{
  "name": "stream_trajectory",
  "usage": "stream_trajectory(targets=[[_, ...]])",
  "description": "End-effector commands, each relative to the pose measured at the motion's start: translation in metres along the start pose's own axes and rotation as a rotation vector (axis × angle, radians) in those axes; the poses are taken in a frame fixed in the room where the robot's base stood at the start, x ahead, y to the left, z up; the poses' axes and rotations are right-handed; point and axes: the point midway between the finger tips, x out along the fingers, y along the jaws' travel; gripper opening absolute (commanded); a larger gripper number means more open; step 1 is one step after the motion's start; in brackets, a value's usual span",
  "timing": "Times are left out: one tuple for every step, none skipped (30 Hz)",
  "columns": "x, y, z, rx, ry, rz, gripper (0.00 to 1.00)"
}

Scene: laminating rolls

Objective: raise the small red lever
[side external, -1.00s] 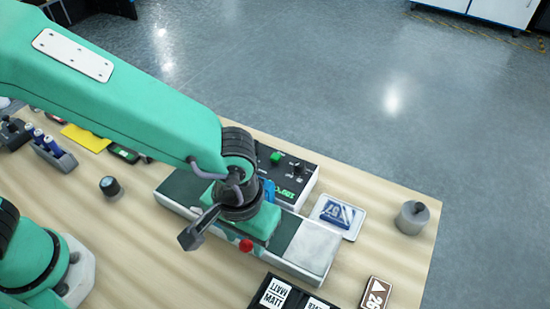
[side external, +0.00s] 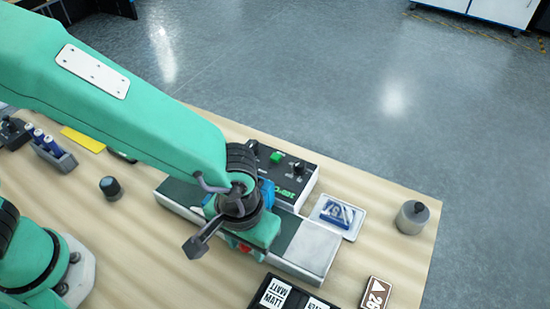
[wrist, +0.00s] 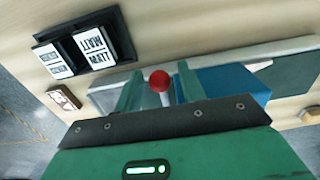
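The small red lever shows in the wrist view as a round red knob (wrist: 160,80) on a short pale stem. It stands between the two green fingers of my gripper (wrist: 159,71), with a visible gap on each side. My gripper is open. In the side view my gripper (side external: 245,243) is low over the front of the long laminating machine (side external: 318,252), and only a bit of the red knob (side external: 243,251) shows past it. The lever's base is hidden.
A black control box (side external: 296,172) with a green button stands behind the machine. A white tray with a blue-marked item (side external: 338,216) and a grey weight (side external: 411,218) are to the right. A black holder with MATT cards (side external: 284,296) is in front. A blue block (wrist: 222,85) is near the right finger.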

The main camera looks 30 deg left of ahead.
Motion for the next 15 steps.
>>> stream_trajectory(targets=[[0.0005,-0.0001,0.0001,0.0,0.0,0.0,0.4],[0.0005,-0.0001,0.0001,0.0,0.0,0.0,0.4],[0.0005,-0.0001,0.0001,0.0,0.0,0.0,0.4],[0.0005,-0.0001,0.0001,0.0,0.0,0.0,0.4],[0.0005,-0.0001,0.0001,0.0,0.0,0.0,0.4],[0.0005,-0.0001,0.0001,0.0,0.0,0.0,0.4],[0.0005,-0.0001,0.0001,0.0,0.0,0.0,0.4],[0.0005,-0.0001,0.0001,0.0,0.0,0.0,0.38],[0.0005,-0.0001,0.0001,0.0,0.0,0.0,0.3],[0.0004,-0.0001,0.0001,0.0,0.0,0.0,0.24],[0.0004,-0.0001,0.0001,0.0,0.0,0.0,0.18],[0.0004,-0.0001,0.0,0.0,0.0,0.0,0.13],[0.0004,-0.0001,0.0,0.0,0.0,0.0,0.13],[0.0004,-0.0001,0.0,0.0,0.0,0.0,0.13],[0.0004,-0.0001,0.0,0.0,0.0,0.0,0.13]])
